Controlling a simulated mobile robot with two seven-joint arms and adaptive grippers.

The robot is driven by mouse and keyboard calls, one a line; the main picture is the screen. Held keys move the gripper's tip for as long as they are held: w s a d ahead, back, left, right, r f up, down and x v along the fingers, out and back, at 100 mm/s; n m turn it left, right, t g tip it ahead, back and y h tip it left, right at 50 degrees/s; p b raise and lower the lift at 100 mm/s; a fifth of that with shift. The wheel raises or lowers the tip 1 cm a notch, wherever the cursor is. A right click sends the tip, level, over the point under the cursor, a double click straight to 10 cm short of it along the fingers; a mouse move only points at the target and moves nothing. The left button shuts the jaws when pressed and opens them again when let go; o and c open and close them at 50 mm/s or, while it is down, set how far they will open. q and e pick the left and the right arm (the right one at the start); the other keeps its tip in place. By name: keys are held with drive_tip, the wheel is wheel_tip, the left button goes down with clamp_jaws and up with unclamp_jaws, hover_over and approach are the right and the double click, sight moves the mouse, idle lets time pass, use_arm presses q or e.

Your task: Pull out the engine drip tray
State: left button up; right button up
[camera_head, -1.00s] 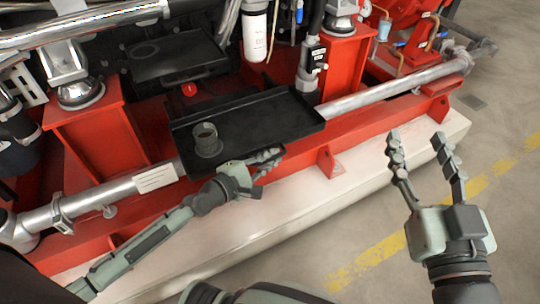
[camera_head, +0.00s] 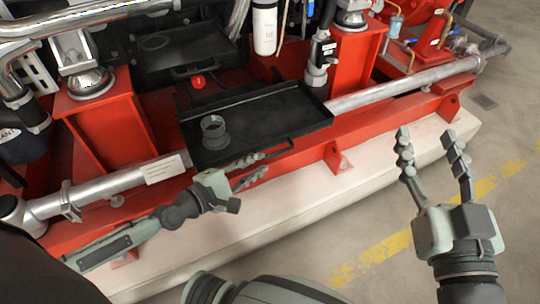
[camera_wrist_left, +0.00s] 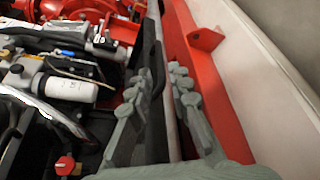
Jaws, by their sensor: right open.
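The engine drip tray (camera_head: 268,110) is a flat black tray at the centre of the head view.
A red base frame (camera_head: 400,113) with a silver pipe (camera_head: 405,83) runs across, above a pale plinth (camera_head: 300,190). A second black tray (camera_head: 185,50) sits further back. The floor at the right, with a yellow line, is free.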

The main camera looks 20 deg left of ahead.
use_arm(q)
drive_tip(key=v, duration=0.3)
drive_tip(key=shift+s+a, duration=0.15)
drive_tip(key=shift+s, duration=0.2)
